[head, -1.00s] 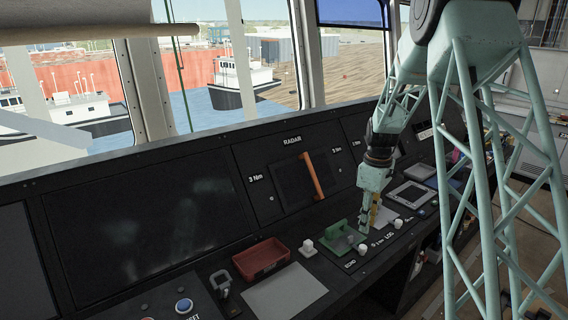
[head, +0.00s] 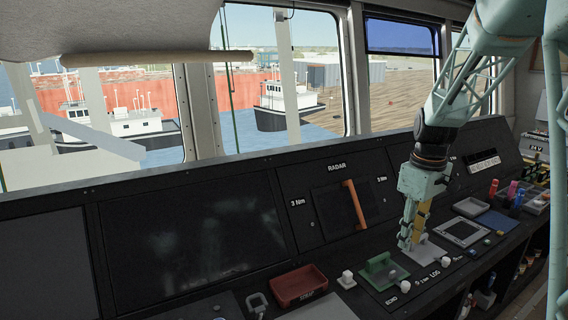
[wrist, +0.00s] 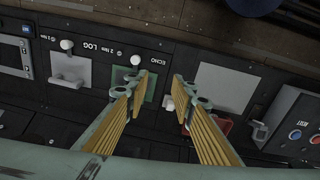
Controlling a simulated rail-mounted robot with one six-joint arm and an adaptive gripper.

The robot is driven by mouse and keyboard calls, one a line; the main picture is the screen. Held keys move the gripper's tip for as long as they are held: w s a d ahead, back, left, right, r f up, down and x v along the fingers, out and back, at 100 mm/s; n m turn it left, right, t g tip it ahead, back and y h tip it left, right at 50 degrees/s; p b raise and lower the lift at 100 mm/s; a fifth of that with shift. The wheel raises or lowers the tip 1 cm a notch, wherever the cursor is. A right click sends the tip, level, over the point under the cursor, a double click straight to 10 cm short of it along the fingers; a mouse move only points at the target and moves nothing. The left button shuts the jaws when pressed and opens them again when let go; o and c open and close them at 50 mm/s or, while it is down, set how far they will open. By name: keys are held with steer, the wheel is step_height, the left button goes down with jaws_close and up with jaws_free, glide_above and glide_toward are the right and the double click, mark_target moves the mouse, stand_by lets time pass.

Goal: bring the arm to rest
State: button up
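My gripper (head: 408,242) hangs fingers down above the console, close to a green bracket-like part (head: 382,272) and a grey plate (head: 426,252). In the wrist view my gripper (wrist: 160,88) has its two fingers, with yellow inner pads, well apart and nothing between them. The green part (wrist: 150,88) shows partly behind the left finger in that view. My gripper appears to be above the console surface, touching nothing that I can make out.
A red tray (head: 299,287) and a white knob (head: 346,279) lie left of the gripper. An orange bar (head: 355,206) crosses the radar panel. A framed screen (head: 462,232) and several coloured items are at right. The upright console face stands behind the arm.

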steer(key=s+a+r+m+t, duration=0.1)
steer(key=s+a+r+m, duration=0.1)
steer(key=s+a+r, duration=0.5)
steer(key=s+a+r+m+t, duration=0.1)
steer(key=s+a+r, duration=0.2)
steer(key=s+r, duration=0.75)
steer(key=s+a+m, duration=0.1)
steer(key=s+a, duration=0.1)
steer(key=s, duration=1.1)
steer(key=s+a+f+m+t, duration=0.1)
steer(key=s+a+m, duration=0.1)
steer(key=s, duration=1.1)
steer(key=shift+a+m, duration=0.3)
steer(key=shift+a, duration=0.55)
